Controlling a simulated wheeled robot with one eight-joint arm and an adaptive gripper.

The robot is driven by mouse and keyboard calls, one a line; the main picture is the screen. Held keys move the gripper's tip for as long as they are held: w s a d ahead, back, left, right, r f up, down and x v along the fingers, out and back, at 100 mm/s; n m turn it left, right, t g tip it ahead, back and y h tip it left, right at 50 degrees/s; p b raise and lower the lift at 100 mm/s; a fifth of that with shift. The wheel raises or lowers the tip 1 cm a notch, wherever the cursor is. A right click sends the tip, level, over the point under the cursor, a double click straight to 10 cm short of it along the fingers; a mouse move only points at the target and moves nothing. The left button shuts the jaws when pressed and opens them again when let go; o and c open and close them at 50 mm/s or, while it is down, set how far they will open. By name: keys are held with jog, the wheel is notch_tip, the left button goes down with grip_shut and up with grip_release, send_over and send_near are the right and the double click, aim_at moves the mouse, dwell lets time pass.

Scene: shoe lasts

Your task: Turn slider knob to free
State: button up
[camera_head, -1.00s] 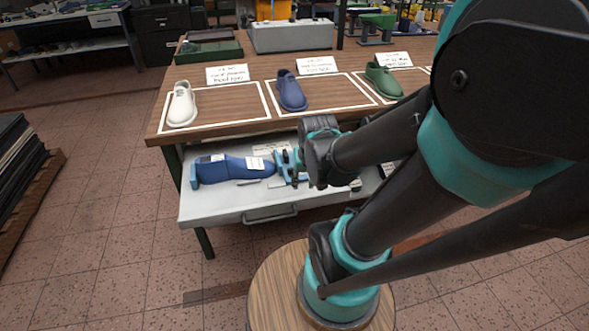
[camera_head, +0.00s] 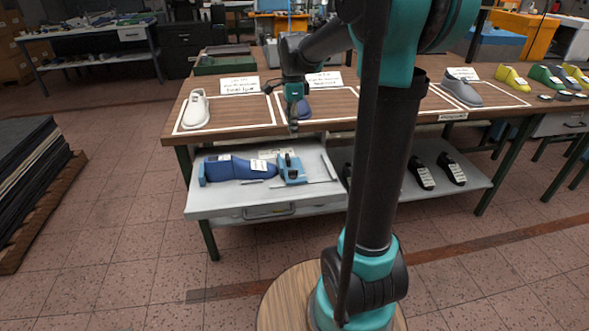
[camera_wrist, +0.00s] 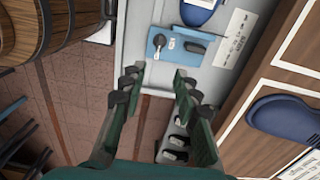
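A light-blue clamp slider (camera_head: 292,171) sits on the right part of the pulled-out grey drawer (camera_head: 243,209). In the wrist view the slider (camera_wrist: 154,53) carries a small dark knob with a pale stem (camera_wrist: 160,41) and a dark oval part (camera_wrist: 194,48) beside it. I cannot read the knob's setting. A blue shoe last (camera_head: 240,167) lies to the slider's left, and its end shows in the wrist view (camera_wrist: 199,10). My gripper (camera_wrist: 158,75) is open and empty, pointing down. In the head view my gripper (camera_head: 293,126) hangs above and behind the slider, apart from it.
The wooden bench top (camera_head: 262,89) holds a white shoe (camera_head: 196,109), a blue shoe (camera_head: 304,108) partly behind my gripper, and a grey shoe (camera_head: 461,90). Dark lasts (camera_head: 422,174) lie on the lower shelf to the right. Floor in front is clear.

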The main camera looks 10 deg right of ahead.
aim_at(293, 173)
notch_tip(293, 173, down, 16)
jog(key=shift+f, duration=0.2)
dwell(0.4)
grip_shut()
